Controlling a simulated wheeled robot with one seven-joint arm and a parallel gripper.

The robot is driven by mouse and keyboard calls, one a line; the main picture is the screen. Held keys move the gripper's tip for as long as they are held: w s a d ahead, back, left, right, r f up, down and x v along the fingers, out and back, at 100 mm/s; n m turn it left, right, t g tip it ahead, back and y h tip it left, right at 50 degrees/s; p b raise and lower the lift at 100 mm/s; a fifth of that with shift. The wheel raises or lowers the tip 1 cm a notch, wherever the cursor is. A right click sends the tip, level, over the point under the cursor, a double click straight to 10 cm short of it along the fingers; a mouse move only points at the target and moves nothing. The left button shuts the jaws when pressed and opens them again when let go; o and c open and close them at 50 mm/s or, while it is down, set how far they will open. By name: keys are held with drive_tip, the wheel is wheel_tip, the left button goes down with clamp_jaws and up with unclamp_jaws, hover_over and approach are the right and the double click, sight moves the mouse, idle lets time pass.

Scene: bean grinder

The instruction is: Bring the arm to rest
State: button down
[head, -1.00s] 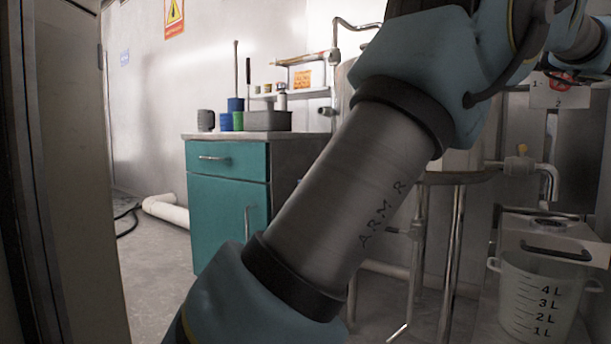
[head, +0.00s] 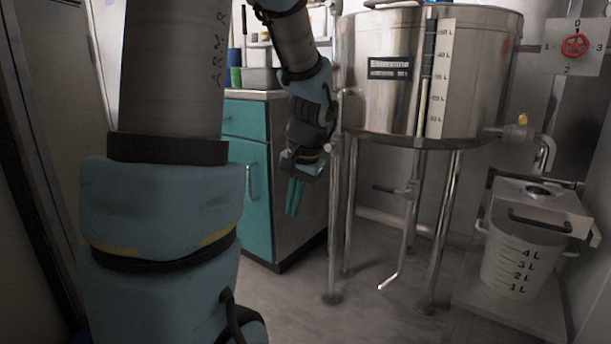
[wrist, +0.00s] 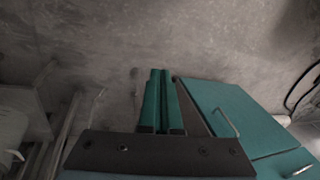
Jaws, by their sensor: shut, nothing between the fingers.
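My gripper (head: 294,197) hangs below my blue and grey arm in the middle of the head view, pointing down. Its teal fingers are together, with nothing between them. It is in front of the teal cabinet's grey side and left of the steel tank's legs, apart from both as far as I can see. In the wrist view the shut fingers (wrist: 160,92) point towards the grey floor. My arm's nearer links fill the left part of the head view.
The teal cabinet (head: 248,198) stands behind my arm. A steel tank (head: 385,100) on legs stands right of my gripper. Floor (head: 385,318) in front is clear.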

drive_tip(key=s+a+f+n+h+p, duration=0.2)
drive_tip(key=s+a+n+p, duration=0.15)
drive_tip(key=s, duration=0.65)
drive_tip(key=w+p+v, duration=0.2)
drive_tip(key=p+v, duration=1)
drive_tip(key=w+r+p+v, duration=0.1)
drive_tip(key=w+p+v, duration=0.2)
drive_tip(key=p+v, duration=0.9)
drive_tip(key=w+p+v, duration=0.2)
drive_tip(key=p+v, duration=1)
drive_tip(key=shift+w+a+r+g, duration=0.4)
drive_tip(key=shift+a+r, duration=0.05)
drive_tip(key=shift+a, duration=0.15)
drive_tip(key=shift+n, duration=0.25)
